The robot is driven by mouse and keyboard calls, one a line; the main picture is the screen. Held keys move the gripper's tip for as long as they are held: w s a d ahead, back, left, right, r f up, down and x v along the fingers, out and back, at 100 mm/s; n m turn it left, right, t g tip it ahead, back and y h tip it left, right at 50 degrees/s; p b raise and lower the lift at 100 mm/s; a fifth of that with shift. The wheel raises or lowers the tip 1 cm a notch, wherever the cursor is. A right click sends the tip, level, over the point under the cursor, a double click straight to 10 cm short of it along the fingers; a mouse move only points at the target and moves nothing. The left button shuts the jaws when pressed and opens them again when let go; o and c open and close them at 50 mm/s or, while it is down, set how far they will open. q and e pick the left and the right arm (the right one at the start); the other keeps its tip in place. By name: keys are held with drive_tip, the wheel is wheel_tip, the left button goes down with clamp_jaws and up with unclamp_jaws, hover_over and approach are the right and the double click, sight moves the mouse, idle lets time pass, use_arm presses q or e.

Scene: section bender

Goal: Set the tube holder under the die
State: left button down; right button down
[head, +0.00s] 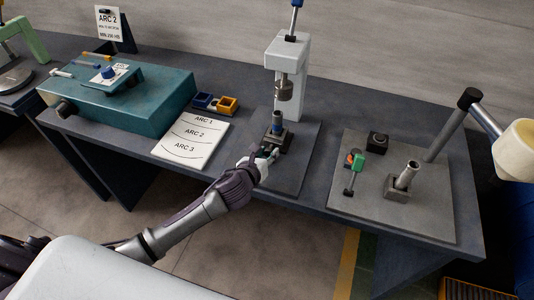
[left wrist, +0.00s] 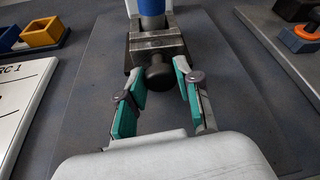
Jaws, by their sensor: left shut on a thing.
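The tube holder (head: 281,138) is a dark block with a blue-topped tube (head: 277,119) standing upright in it. It sits on the grey base plate of the pale press, below the metal die (head: 284,89); I cannot tell whether it is exactly in line. In the left wrist view the holder (left wrist: 155,46) shows a dark round knob (left wrist: 160,77) on its near side. My left gripper (head: 268,152) is at the near side of the holder. Its teal-padded fingers (left wrist: 160,88) are shut on this knob. My right gripper is out of view.
A white ARC board (head: 190,140) and blue and yellow bins (head: 216,103) lie to the left, beside a teal machine (head: 135,95). On the right, a plate (head: 425,215) carries a post (head: 405,175) and small parts. The press plate's near part is bare.

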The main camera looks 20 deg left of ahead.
sight(271, 143)
use_arm(q)
drive_tip(key=w, duration=0.5)
drive_tip(key=shift+p, duration=0.35)
drive_tip(key=shift+w+r, duration=0.1)
drive_tip(key=shift+r, duration=0.05)
drive_tip(key=c, duration=1)
unclamp_jaws()
drive_tip(key=shift+o, duration=1.1)
drive_tip(key=shift+w, duration=0.2)
drive_tip(key=shift+s, duration=0.1)
drive_tip(key=v, duration=1.2)
